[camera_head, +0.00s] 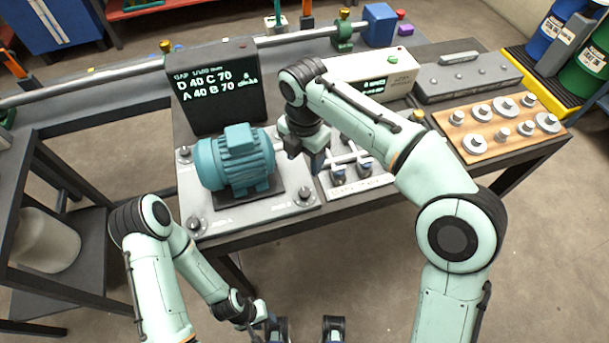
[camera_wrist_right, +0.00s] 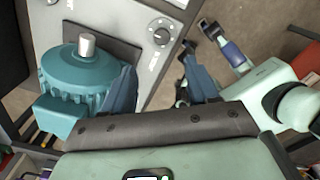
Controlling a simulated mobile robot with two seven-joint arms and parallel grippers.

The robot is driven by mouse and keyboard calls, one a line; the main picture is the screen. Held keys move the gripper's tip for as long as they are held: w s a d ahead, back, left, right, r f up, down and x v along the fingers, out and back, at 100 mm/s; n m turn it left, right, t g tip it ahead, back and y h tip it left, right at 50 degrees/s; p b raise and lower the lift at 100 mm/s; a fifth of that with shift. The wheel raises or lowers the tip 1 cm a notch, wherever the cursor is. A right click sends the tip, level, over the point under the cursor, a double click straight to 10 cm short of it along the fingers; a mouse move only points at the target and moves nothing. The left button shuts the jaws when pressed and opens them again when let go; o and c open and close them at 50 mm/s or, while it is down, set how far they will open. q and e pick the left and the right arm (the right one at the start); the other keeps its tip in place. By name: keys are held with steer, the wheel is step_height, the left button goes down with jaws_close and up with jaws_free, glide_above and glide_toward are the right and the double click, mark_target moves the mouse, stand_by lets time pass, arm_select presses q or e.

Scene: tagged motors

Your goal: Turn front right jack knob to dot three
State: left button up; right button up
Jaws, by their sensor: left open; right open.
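The front right jack knob (camera_head: 306,195) is a dark knob on a pale dial at the front right corner of the grey base plate (camera_head: 245,215). In the right wrist view the knob (camera_wrist_right: 161,31) lies beyond my fingertips, with small marks around it; its pointer is too small to read. The teal motor (camera_head: 235,160) sits on the plate; its shaft (camera_wrist_right: 87,43) shows in the wrist view. My right gripper (camera_head: 305,158) is open and empty, above the plate's right side and apart from the knob. My left gripper (camera_head: 266,318) is open, low in front of the table.
A black readout box (camera_head: 217,88) behind the motor shows D 40, C 70, A 40, B 70. Another knob (camera_head: 195,223) is at the front left. A metal fixture (camera_head: 350,172) is right of the plate. A wooden board (camera_head: 478,122) with several metal pieces is further right.

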mark_target(305, 192)
arm_select(q)
steer(key=f+b, duration=0.1)
steer(key=s+f+b, duration=0.1)
steer(key=f, duration=0.1)
steer(key=shift+s, duration=0.2)
arm_select(e)
steer(key=f, duration=1.3)
steer(key=shift+s, duration=0.25)
arm_select(q)
steer(key=shift+r, duration=0.1)
arm_select(e)
steer(key=c, duration=1)
steer(key=shift+c, duration=0.2)
